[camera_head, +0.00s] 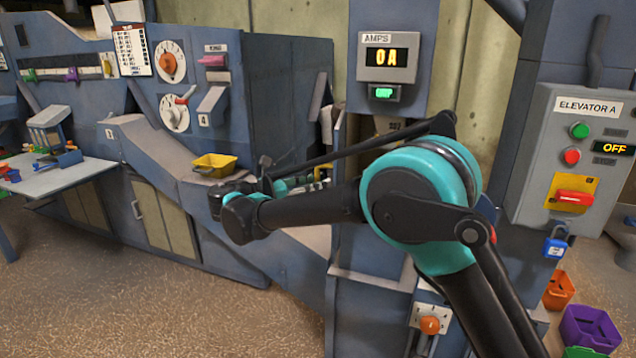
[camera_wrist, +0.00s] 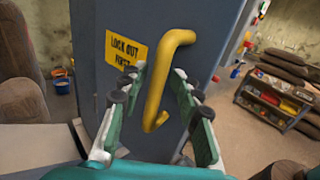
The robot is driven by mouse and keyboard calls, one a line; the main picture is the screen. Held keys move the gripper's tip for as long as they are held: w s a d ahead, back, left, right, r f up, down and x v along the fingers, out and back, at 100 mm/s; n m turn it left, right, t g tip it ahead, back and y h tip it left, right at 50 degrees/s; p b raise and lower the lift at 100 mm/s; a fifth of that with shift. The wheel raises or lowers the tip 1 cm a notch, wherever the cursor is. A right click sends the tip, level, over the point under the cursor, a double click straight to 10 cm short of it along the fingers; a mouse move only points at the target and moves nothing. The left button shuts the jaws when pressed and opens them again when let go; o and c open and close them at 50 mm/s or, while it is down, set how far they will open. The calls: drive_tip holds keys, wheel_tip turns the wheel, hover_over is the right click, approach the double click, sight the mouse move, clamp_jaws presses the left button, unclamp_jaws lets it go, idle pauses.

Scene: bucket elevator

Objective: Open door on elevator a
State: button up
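In the wrist view a dark blue-grey door (camera_wrist: 95,60) carries a yellow bar handle (camera_wrist: 165,75) and a yellow sign (camera_wrist: 126,48) reading "LOCK OUT FIRST". My gripper (camera_wrist: 160,85) is open, with one green finger on each side of the handle. I see gaps between the fingers and the bar; how deep the bar sits between them is hard to tell. In the head view the "ELEVATOR A" control box (camera_head: 585,155) shows OFF, with a blue padlock (camera_head: 554,246) below its red switch (camera_head: 575,197). My arm hides the handle there.
An AMPS display (camera_head: 388,57) reads 0A. A yellow bin (camera_head: 214,165) sits on the machine ledge at left. Orange (camera_head: 559,290) and purple (camera_head: 590,328) bins stand on the floor at right. The wrist view shows a shelf cart (camera_wrist: 275,100) beyond the door's right edge.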

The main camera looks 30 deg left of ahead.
idle(0.3)
drive_tip(key=v, duration=0.7)
drive_tip(key=shift+s+a, duration=0.1)
drive_tip(key=shift+s, duration=0.05)
